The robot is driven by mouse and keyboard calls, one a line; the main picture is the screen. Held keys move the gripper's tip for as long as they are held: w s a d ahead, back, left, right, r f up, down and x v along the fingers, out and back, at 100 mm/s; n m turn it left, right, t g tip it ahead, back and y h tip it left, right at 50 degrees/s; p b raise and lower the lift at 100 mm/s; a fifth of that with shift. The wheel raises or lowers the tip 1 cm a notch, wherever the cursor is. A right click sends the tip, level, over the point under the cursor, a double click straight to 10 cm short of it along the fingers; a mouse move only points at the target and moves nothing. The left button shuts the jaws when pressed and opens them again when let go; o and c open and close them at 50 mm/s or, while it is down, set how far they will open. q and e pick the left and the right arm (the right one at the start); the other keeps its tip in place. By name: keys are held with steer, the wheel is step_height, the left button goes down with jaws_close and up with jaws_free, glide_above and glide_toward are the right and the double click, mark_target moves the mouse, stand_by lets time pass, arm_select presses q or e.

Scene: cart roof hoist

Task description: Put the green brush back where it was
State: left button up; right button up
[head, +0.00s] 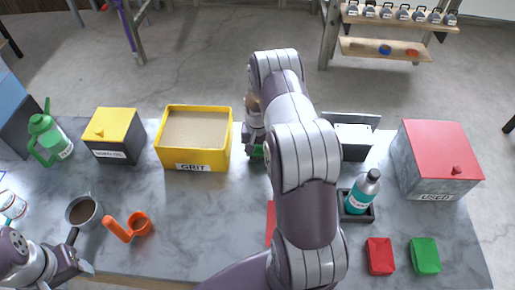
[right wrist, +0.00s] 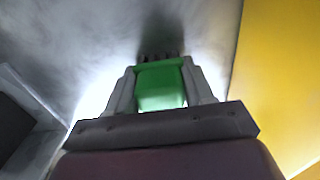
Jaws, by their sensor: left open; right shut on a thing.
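The green brush (right wrist: 160,85) is between the fingers of my right gripper (right wrist: 160,88) in the right wrist view, with its dark bristles pointing away from the palm. Only a small green part of it (head: 257,151) shows in the head view, just right of the yellow GRIT box. My right arm hides most of it there. I cannot tell whether the bristles touch the table. My left gripper (head: 80,268) is open and empty at the front left, near a metal cup.
The yellow GRIT box (head: 193,167) is close beside my right gripper. A dark open box (head: 355,150) stands to its right. The red-lidded USED box (head: 435,190), a teal bottle (head: 359,195), red (head: 380,256) and green (head: 425,255) blocks, a cup (head: 84,211) and an orange object (head: 130,228) stand around.

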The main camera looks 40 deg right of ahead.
steer(key=o, duration=1)
steer(key=shift+f, duration=0.15)
steer(key=shift+o, duration=0.2)
steer(key=shift+r, duration=0.35)
steer(key=r, duration=0.8)
steer(key=r+b, duration=0.1)
steer(key=r, duration=0.2)
steer(key=shift+a+r, duration=0.3)
steer(key=shift+r, duration=0.1)
steer(key=s+a+r+n, duration=0.2)
steer(key=s+a+n, duration=0.2)
steer(key=s+a, duration=0.3)
steer(key=s+a+r+n+t, duration=0.1)
steer(key=s+a+r+n, duration=0.2)
steer(key=s+a, duration=0.4)
steer(key=a+n, duration=0.1)
steer(key=a, duration=0.3)
steer(key=shift+s+a+r, duration=0.2)
steer(key=shift+s, duration=0.15)
